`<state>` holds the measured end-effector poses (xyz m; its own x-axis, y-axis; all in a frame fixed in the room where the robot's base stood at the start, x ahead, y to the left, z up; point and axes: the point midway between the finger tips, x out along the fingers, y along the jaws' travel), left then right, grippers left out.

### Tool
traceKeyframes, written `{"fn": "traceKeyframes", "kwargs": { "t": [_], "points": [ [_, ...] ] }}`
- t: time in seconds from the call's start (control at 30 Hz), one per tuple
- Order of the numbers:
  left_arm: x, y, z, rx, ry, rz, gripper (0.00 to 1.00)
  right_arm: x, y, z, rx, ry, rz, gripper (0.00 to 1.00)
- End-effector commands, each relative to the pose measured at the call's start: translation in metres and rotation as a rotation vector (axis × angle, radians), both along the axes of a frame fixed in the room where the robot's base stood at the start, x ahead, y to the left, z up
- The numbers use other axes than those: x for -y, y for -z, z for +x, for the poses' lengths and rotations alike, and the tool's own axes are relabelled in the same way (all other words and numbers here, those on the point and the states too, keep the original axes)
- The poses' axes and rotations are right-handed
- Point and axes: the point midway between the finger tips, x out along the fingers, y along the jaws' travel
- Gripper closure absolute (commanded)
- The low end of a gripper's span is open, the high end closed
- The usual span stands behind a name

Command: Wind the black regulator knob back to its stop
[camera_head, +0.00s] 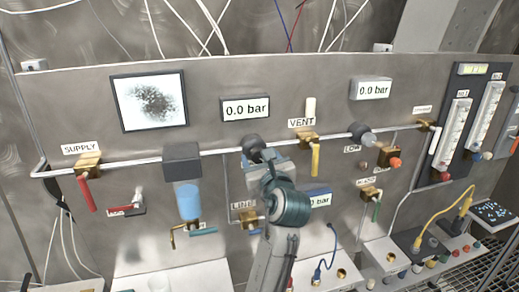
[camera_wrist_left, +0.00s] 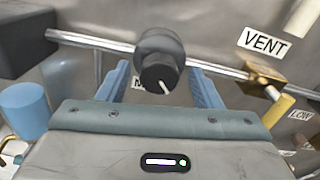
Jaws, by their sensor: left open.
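The black regulator knob (camera_wrist_left: 158,76) sits on a round grey body on the horizontal pipe. Its white mark points down and slightly right in the left wrist view. In the head view the knob (camera_head: 252,147) shows just above my left gripper (camera_head: 262,162), partly covered by it. In the left wrist view the blue fingers of my left gripper (camera_wrist_left: 159,70) are open, one on each side of the knob. I see gaps between fingers and knob; contact is not visible. The label behind the knob is mostly hidden. My right gripper is not in view.
A blue-bowled filter (camera_head: 188,200) hangs left of the knob. The yellow-handled VENT valve (camera_head: 309,141) is close on the right. The gauge display (camera_head: 245,107) above reads 0.0 bar. Further right are another regulator (camera_head: 362,134) and flowmeters (camera_head: 454,132). White pipe runs along the panel.

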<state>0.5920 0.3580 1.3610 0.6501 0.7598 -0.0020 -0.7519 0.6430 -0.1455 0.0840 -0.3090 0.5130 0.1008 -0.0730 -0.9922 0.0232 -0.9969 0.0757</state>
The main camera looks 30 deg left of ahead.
Motion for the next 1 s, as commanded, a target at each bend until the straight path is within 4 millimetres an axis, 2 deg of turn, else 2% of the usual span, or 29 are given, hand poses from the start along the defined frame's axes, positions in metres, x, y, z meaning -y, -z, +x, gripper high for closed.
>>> {"fn": "traceKeyframes", "kwargs": {
  "t": [0.4, 0.43, 0.6, 0.67, 1.0],
  "points": [
    [0.0004, -0.0002, -0.0042, 0.001, -0.001, -0.001, 0.41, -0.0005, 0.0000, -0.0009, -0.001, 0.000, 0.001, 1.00],
    [0.0004, -0.0002, -0.0042, 0.001, -0.001, -0.001, 0.43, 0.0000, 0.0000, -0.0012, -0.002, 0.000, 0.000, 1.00],
    [0.0004, -0.0001, -0.0040, 0.001, -0.001, -0.001, 0.76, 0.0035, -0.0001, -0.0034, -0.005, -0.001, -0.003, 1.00],
    [0.0004, -0.0001, -0.0040, 0.001, -0.001, -0.001, 0.85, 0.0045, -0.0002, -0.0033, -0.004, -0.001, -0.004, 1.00],
    [0.0002, 0.0002, -0.0039, 0.035, -0.001, -0.030, 0.85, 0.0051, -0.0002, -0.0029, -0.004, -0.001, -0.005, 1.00]
  ]
}}
